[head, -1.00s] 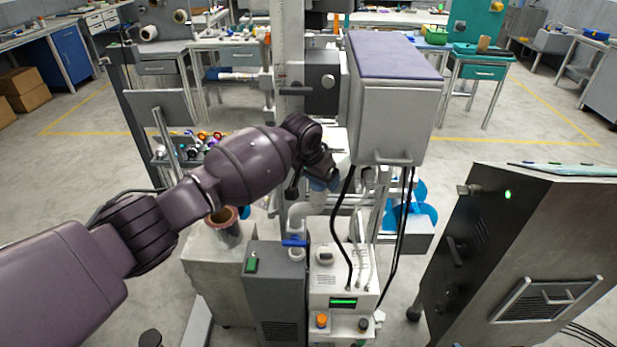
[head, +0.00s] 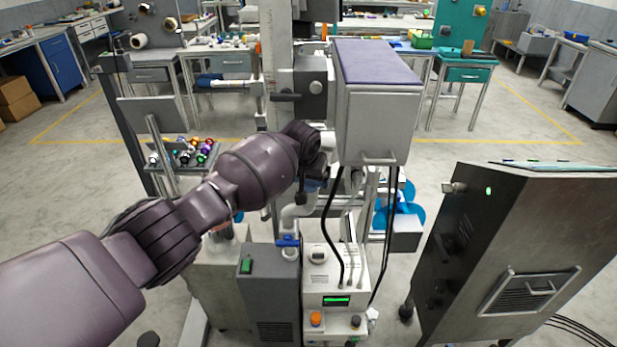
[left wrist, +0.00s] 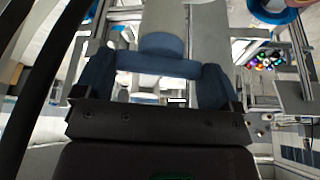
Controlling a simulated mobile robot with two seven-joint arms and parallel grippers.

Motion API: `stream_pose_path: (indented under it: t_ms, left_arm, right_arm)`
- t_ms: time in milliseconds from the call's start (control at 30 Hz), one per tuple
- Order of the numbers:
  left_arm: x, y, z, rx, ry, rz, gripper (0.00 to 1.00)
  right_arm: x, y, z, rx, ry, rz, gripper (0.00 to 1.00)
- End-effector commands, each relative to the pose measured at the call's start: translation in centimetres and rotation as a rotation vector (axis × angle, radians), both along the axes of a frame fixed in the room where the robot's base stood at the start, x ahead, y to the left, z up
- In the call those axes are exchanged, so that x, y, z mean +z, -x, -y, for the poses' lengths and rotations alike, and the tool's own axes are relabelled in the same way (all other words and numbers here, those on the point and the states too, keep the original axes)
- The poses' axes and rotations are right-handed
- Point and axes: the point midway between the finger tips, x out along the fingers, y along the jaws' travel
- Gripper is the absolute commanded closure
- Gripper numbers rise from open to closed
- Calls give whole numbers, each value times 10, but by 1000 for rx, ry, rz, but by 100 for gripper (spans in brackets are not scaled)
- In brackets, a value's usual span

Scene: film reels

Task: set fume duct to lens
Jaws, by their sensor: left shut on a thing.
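My left gripper (head: 314,182) is at the centre of the head view, beside the machine's column and left of the grey box. In the left wrist view its two blue fingers (left wrist: 157,85) are closed on a blue crosspiece (left wrist: 158,65). The crosspiece joins a rounded blue part and a pale grey tube (left wrist: 180,18), which looks like the fume duct. In the head view the pale, bent duct (head: 295,213) runs down from just below the gripper; the wrist partly hides its upper end. A white cylinder (head: 328,142) shows between wrist and box, but I cannot tell whether it is the lens.
The grey box (head: 375,125) with a purple top hangs right of the wrist, with black cables below. A grey unit (head: 270,290) and a white control box (head: 335,290) stand in front. A dark cabinet (head: 500,250) is at right.

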Motion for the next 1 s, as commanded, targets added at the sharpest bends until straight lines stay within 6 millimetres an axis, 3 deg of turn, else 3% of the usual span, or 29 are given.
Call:
stream_pose_path:
  t_ms: [67,100,167,567,1000]
  left_arm:
    - [-1,0,0,7,4,-4,54]
    - [-1,0,0,7,4,-4,9]
    - [-1,0,0,7,4,-3,0]
    - [8,3,-1,3,4,-1,0]
    - [64,24,-9,3,5,1,0]
  right_arm:
    - [1,-1,-1,0,-1,3,41]
    - [1,-1,-1,-1,-2,3,41]
    - [0,-1,-1,-1,-3,3,41]
    - [-4,8,0,-7,-4,-19,41]
    - [5,7,1,-7,-2,-16,41]
